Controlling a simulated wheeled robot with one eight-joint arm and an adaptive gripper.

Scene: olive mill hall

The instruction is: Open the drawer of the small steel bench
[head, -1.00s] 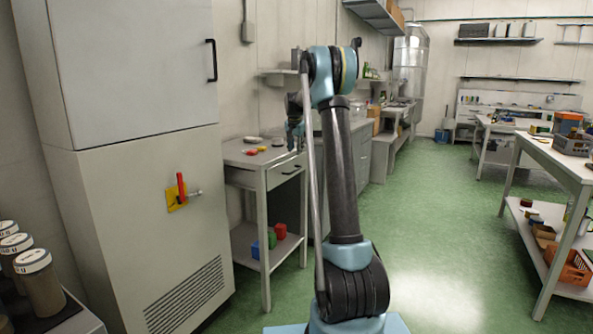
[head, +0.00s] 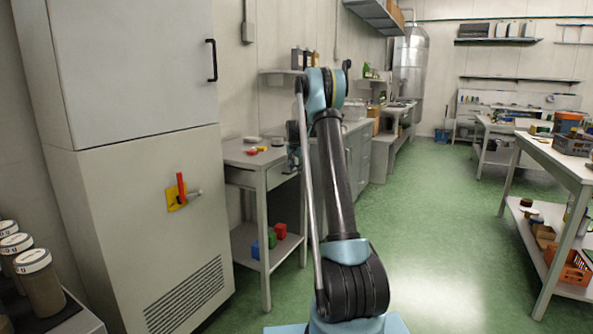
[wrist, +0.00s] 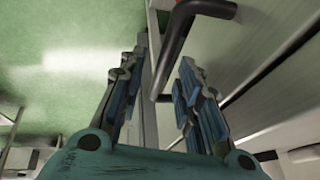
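The small steel bench (head: 238,158) stands beside the tall grey cabinet. Its drawer front (head: 283,173) sits under the top at the right and looks shut, partly hidden by my arm and gripper. My gripper (head: 293,158) is in front of the drawer front. In the wrist view my gripper (wrist: 163,62) is open, with its two padded fingers apart. A dark bar handle (wrist: 174,45) shows at and between the fingertips, running along a pale front. The fingers are not closed on it; whether either touches it I cannot tell.
The tall cabinet (head: 130,200) with a red lever (head: 181,187) is at left. Small red items (head: 256,150) lie on the bench top; coloured blocks (head: 272,238) sit on its lower shelf. A worktable (head: 560,160) stands at right. The green floor between is clear.

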